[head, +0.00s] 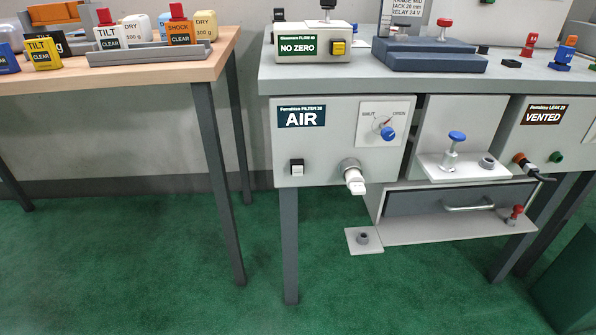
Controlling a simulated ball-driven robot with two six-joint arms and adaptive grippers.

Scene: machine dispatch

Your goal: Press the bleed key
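No key with a readable "bleed" label shows. A grey filter box (343,141) hangs under the right bench's front edge, with a dark "AIR" sign (301,113). A small black-and-white square key (297,166) is at its lower left. A white fitting (353,178) sticks out below. At the right, a box (545,138) signed "VENTED" has a green button (556,156). Neither gripper shows.
A shelf (460,170) between the boxes holds a blue-topped plunger (454,143). Below is a drawer (450,202) with a bar handle. A small ledge (359,244) juts out low. The "NO ZERO" box (312,46) has a yellow button. Green floor in front is clear.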

